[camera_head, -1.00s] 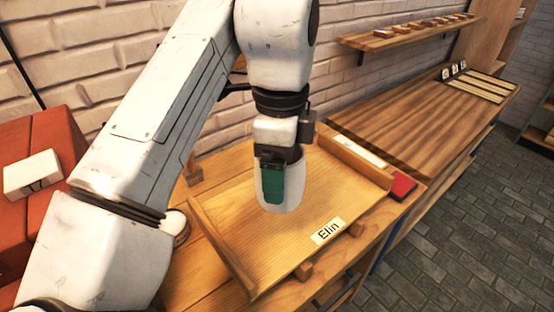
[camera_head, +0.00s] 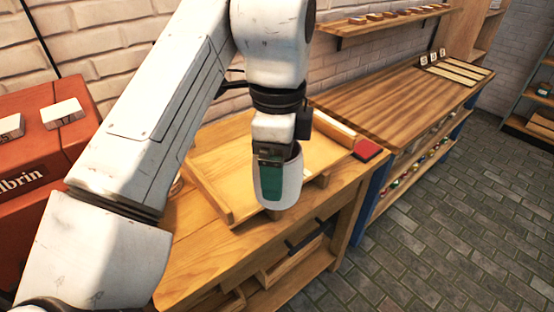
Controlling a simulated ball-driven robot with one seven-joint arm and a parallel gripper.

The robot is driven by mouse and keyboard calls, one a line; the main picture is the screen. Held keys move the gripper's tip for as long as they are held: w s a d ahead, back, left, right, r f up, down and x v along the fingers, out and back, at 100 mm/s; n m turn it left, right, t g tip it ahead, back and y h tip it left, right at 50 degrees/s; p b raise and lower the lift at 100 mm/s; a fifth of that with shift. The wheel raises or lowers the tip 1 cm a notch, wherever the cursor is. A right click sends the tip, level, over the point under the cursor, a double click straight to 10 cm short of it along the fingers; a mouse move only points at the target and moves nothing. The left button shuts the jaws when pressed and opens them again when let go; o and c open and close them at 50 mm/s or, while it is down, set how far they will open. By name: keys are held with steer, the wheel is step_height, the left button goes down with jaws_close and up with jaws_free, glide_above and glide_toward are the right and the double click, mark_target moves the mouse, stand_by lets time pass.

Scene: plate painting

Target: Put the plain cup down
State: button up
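The plain cup (camera_head: 293,184) is white and upright in the head camera view. My gripper (camera_head: 271,180) is shut on its near wall, with a green finger pad showing against the outside of the cup. The other finger is hidden, probably inside the cup. The cup appears in front of the near edge of a wooden tray (camera_head: 207,196) on the wooden bench. I cannot tell its exact height, but no contact with the bench shows.
A red pad (camera_head: 367,149) lies at the bench's right corner. The bench top (camera_head: 193,243) is bare in front of the tray. A darker table (camera_head: 392,104) stands behind, right. A red-orange case (camera_head: 45,150) with white blocks stands left. A wall shelf (camera_head: 385,20) is above.

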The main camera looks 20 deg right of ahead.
steer(key=shift+w+d+f+n, duration=0.15)
steer(key=shift+f+n, duration=0.15)
steer(key=shift+f, duration=0.15)
steer(key=s+d+f+n, duration=0.1)
steer(key=d+f+n, duration=0.2)
steer(key=f+n, duration=0.8)
steer(key=s+d+f+n, duration=0.1)
steer(key=d+f+n, duration=0.2)
steer(key=f+n, duration=0.9)
steer(key=shift+s+d+f, duration=0.2)
steer(key=shift+d+f, duration=0.2)
steer(key=shift+f, duration=3.7)
